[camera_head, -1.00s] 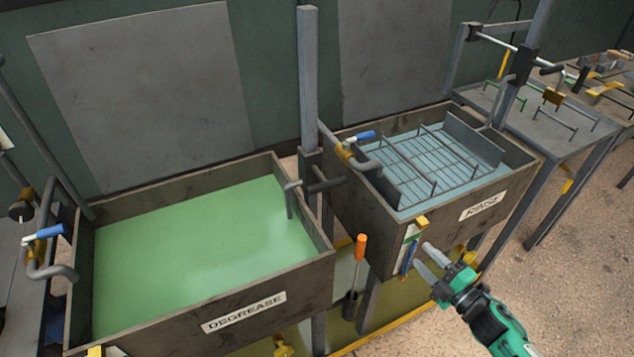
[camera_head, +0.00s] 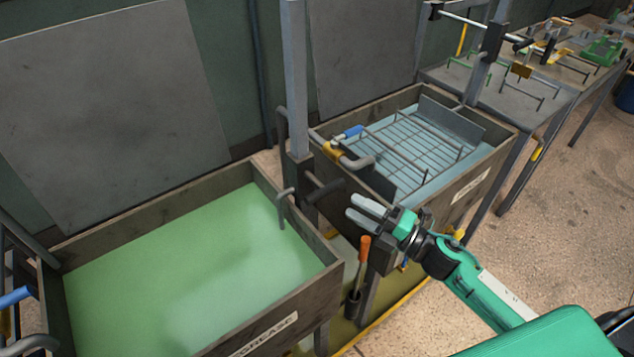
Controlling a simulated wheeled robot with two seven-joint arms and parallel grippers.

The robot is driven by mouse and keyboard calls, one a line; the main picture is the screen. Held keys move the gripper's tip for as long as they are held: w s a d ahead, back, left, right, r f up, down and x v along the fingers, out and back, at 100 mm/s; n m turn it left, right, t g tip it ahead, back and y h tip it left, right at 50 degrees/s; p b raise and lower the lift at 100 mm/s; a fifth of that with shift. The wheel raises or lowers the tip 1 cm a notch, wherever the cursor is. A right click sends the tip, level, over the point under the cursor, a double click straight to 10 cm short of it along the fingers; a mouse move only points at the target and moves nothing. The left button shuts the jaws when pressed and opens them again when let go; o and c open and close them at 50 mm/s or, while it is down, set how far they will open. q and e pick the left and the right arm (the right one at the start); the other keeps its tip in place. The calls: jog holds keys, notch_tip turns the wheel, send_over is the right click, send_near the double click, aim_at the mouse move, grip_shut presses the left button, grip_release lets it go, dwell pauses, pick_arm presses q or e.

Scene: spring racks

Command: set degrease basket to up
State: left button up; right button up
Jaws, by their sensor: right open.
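The degrease tank (camera_head: 331,283), full of green liquid, stands at the lower left; its label is partly cut off by the frame's bottom edge. No basket shows above the green liquid. A grey hooked rod (camera_head: 283,207) rises at the tank's right corner. A dark horizontal handle (camera_head: 325,190) sticks out beside it from the grey upright post (camera_head: 297,80). My right gripper (camera_head: 357,208) is open and empty. In the picture its fingers point left, a little right of and below the dark handle, with no contact visible. My left gripper is not in view.
The rinse tank (camera_head: 497,158) with a wire basket (camera_head: 415,150) stands behind my right gripper. A blue-tipped tap (camera_head: 347,133) sits on its left edge. An orange-handled tool (camera_head: 363,250) stands between the tanks. Open floor (camera_head: 560,230) lies at the right.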

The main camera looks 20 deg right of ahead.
aim_at(319, 186)
jog(key=p+x, duration=0.2)
jog(key=x, duration=0.7)
jog(key=shift+w+a+r+p, duration=0.1)
jog(key=shift+w+p, duration=0.1)
jog(key=shift+p, duration=0.2)
jog(key=shift+w+a, duration=0.35)
jog(key=shift+a, duration=0.05)
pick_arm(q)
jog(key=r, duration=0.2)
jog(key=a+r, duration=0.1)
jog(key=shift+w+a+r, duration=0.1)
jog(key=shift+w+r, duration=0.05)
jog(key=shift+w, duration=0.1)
pick_arm(e)
jog(key=shift+c, duration=0.2)
grip_shut()
jog(key=shift+r, duration=0.15)
